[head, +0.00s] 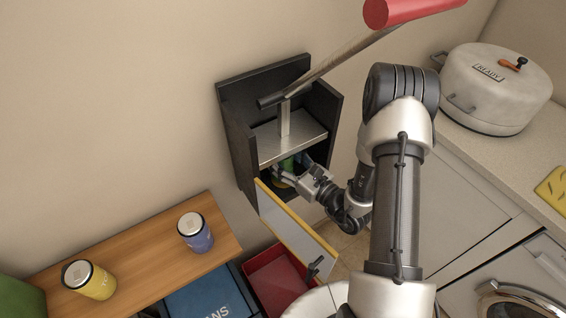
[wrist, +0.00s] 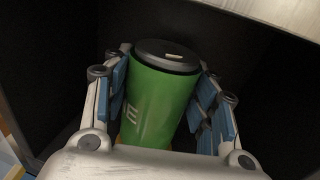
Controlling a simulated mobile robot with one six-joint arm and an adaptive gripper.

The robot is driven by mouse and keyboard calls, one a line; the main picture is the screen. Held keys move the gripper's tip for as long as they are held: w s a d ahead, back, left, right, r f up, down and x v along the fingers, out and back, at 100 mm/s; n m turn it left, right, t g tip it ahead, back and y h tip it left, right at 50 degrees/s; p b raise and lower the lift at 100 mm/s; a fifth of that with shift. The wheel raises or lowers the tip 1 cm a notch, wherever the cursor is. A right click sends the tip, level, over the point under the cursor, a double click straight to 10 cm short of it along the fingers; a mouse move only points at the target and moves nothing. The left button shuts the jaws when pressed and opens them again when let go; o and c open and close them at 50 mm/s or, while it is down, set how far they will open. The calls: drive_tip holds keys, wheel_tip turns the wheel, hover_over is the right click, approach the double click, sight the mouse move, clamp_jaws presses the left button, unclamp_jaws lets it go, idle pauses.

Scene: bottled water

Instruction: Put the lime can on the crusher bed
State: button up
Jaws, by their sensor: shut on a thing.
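The lime can (head: 287,164) is a green can with a dark lid, inside the black crusher (head: 237,148) on the wall, under its metal press plate (head: 285,137). In the wrist view the can (wrist: 160,100) fills the space between the blue finger pads, with a letter E showing. My gripper (head: 291,166) reaches in through the open front and is shut on the can; it also shows in the wrist view (wrist: 165,75). The can's base is hidden by my gripper, so I cannot tell whether it touches the crusher bed.
The crusher's lever has a red handle (head: 412,10). Its yellow-edged door (head: 296,232) hangs open below my gripper. A yellow can (head: 92,282) and a blue can (head: 197,235) stand on the wooden shelf (head: 145,258). A red bin (head: 275,280) is below.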

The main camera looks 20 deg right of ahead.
drive_tip(key=shift+f, duration=0.6)
drive_tip(key=shift+f, duration=0.15)
drive_tip(key=o, duration=0.9)
drive_tip(key=shift+r, duration=0.25)
drive_tip(key=shift+p+v, duration=0.9)
drive_tip(key=shift+v, duration=5.2)
drive_tip(key=shift+d, duration=0.1)
